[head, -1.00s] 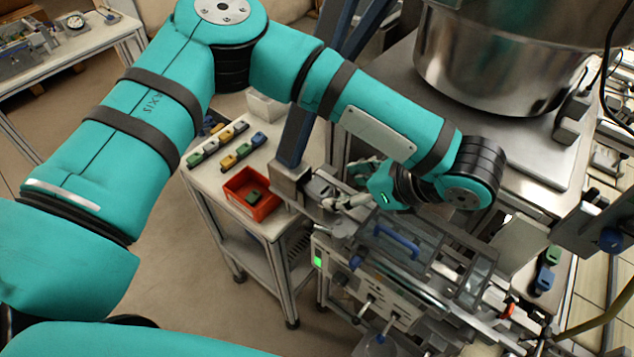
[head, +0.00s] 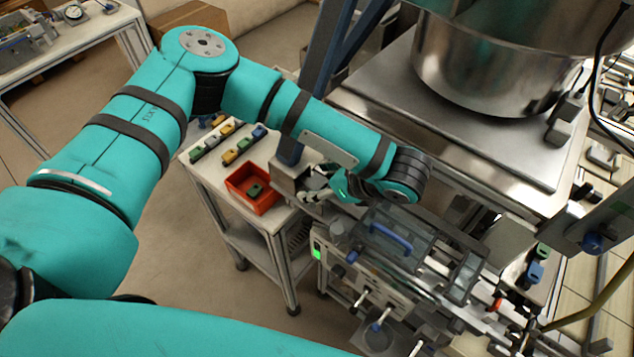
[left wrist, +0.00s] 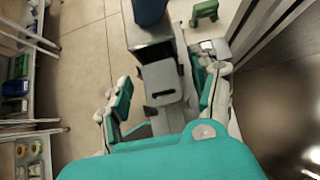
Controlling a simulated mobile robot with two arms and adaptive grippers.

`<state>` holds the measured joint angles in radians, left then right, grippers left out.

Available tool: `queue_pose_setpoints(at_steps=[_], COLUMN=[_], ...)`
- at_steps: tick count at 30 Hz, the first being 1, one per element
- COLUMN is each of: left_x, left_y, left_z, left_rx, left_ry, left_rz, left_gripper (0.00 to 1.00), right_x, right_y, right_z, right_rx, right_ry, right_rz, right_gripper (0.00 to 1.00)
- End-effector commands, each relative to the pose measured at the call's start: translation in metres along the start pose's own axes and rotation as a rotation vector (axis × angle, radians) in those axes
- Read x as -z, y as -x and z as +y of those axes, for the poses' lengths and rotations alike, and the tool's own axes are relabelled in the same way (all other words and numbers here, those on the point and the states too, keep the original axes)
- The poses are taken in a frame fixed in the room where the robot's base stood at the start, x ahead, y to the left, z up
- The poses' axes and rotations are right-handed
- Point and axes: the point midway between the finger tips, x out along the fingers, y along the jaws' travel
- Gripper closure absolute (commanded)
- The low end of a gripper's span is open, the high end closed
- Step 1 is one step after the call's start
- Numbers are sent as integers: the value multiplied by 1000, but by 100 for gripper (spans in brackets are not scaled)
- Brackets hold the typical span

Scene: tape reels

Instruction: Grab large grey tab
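A large grey tab (left wrist: 163,82), a flat plate with rounded corners, shows in the left wrist view on the end of a metal block (left wrist: 150,40). My left gripper (left wrist: 165,85) is open, with one finger on each side of the tab and visible gaps between. I cannot tell how far the fingertips are from it in depth. In the head view my left gripper (head: 314,190) is beside the metal block (head: 288,182) at the machine's left end; the tab is mostly hidden there. My right gripper is not in view.
A red bin (head: 252,190) and several coloured parts lie on a small table (head: 210,178) left of the block. A clear cover with a blue handle (head: 391,237) is right of the gripper. A large steel bowl (head: 500,65) stands behind.

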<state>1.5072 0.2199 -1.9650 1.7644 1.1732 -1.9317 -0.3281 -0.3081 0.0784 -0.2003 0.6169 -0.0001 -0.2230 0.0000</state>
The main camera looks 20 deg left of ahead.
Motion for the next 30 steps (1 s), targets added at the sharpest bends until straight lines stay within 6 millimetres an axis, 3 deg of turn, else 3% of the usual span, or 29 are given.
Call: queue_pose_setpoints(at_steps=[1,9,20,30], left_x=[0,0,-5,-51], left_y=[0,1,6,51], left_z=[0,0,-1,-1], left_rx=[0,0,1,6], left_ry=[0,0,3,3], left_rz=[0,0,0,-2], left_gripper=[44,78,79,79], right_x=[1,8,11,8], right_y=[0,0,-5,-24], right_z=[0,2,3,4], right_rx=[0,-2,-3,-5], right_ry=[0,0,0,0], right_rz=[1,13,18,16], right_gripper=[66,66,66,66])
